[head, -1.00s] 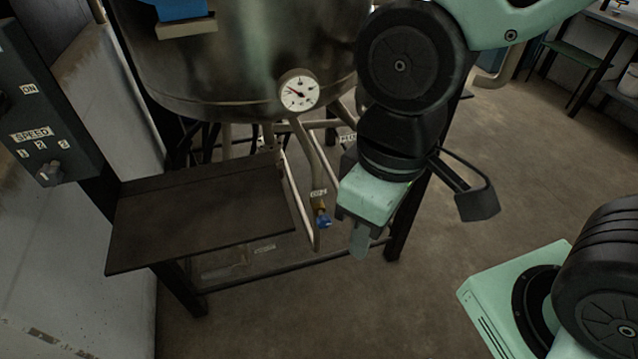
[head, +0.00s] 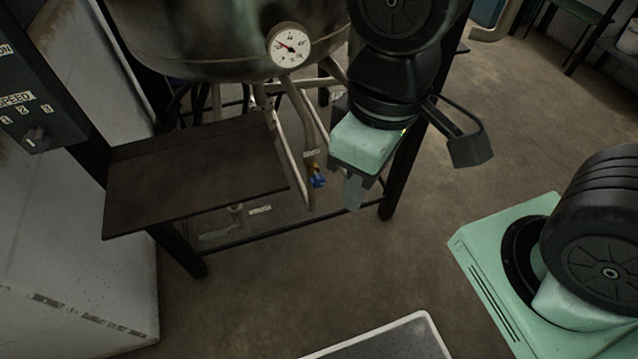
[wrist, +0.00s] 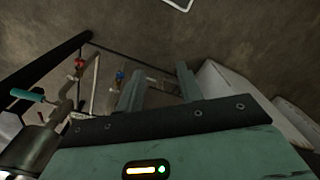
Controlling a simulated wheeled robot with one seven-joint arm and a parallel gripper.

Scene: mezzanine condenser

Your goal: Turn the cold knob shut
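The cold knob appears to be the small blue knob (head: 318,180) at the lower end of a pale pipe under the steel tank; the pipe's label (head: 311,154) is too small to read surely. The blue knob also shows in the wrist view (wrist: 119,75), just left of the left finger. My gripper (head: 354,194) points down to the right of the knob in the head view, apart from it. In the wrist view its two fingers (wrist: 159,78) stand apart with nothing held between them. The knob's exact turn cannot be told.
A dark shelf (head: 195,170) lies left of the pipes, and a dark table leg (head: 405,165) stands right of my gripper. A dial gauge (head: 289,45) is on the tank. The wrist view shows a red knob (wrist: 80,64) and a teal handle (wrist: 27,95) at left.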

